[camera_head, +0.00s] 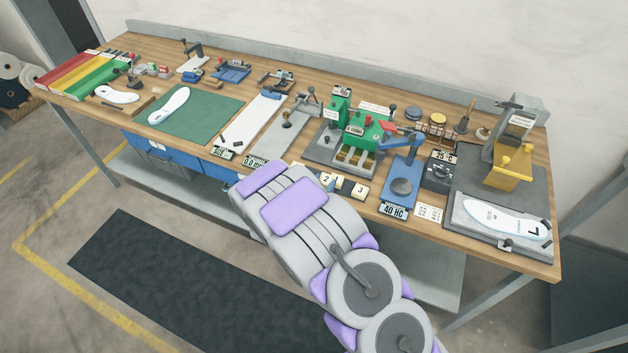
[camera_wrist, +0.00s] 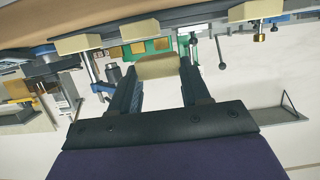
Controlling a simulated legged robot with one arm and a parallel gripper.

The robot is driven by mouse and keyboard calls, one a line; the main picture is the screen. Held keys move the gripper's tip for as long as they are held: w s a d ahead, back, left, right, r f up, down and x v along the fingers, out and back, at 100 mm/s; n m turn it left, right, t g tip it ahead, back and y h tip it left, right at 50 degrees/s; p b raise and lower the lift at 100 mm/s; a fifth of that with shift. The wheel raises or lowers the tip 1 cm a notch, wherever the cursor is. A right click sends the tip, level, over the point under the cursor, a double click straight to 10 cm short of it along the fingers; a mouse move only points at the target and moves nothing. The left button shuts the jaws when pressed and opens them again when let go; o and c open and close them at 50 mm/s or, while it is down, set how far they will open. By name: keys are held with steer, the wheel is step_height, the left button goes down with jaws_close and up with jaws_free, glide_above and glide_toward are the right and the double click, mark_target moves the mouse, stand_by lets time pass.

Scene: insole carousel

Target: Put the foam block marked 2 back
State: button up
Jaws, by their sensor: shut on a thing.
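In the wrist view, my gripper (camera_wrist: 160,72) is shut on a cream foam block (camera_wrist: 160,66), held between the two fingertips. No number is readable on it there. In the head view, a small pale face marked 2 (camera_head: 327,181) shows at the bench's front edge, just beyond my arm, with one marked 3 (camera_head: 360,190) to its right. My gripper is hidden behind my arm in the head view. I cannot tell whether the held block touches its place.
A green device (camera_head: 362,130) and a blue stand (camera_head: 402,180) stand behind the front edge. The workbench (camera_head: 225,168) is crowded with tools.

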steer(key=w+a, duration=0.3)
steer(key=shift+w+a+f, duration=0.35)
steer(key=shift+w+f, duration=0.05)
steer(key=shift+w, duration=0.3)
steer(key=shift+w+d+r, duration=0.1)
steer(key=shift+w, duration=0.1)
steer(key=shift+d+b, duration=0.2)
steer(key=shift+b, duration=0.1)
step_height(320, 180, down, 3)
steer(key=shift+f+b, duration=0.2)
steer(key=shift+b, duration=0.25)
steer(key=shift+a+f, duration=0.15)
steer(key=shift+a, duration=0.3)
steer(key=o, duration=1.1)
steer(key=shift+d, duration=0.35)
